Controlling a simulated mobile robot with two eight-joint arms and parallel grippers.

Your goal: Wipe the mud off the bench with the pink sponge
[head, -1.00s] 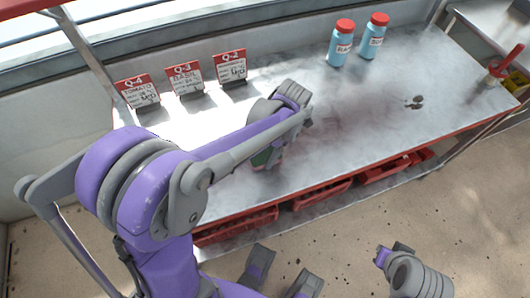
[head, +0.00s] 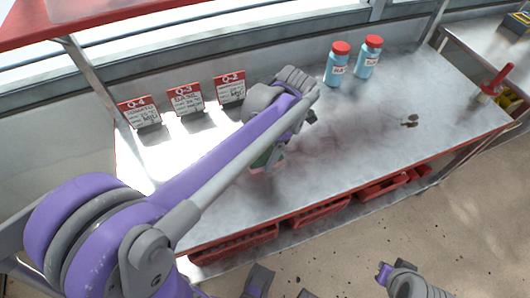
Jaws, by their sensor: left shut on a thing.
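My left gripper (head: 270,148) is low over the middle of the metal bench (head: 235,205), its fingers mostly hidden behind my own arm. It is shut on a small block, of which only a green and pinkish edge (head: 266,161) shows; I take it to be the pink sponge. Whether it touches the bench I cannot tell. A dull brownish smear of mud (head: 345,135) spreads to the right of the gripper. A dark clump (head: 410,121) lies farther right. Part of my right arm's end (head: 400,278) shows at the bottom edge; its jaws are not clear.
Several red-topped signs (head: 186,98) stand along the bench's back left. Two blue bottles with red caps (head: 336,68) stand at the back. A red-handled tool (head: 494,80) is at the right end. Red trays (head: 318,208) sit under the front edge.

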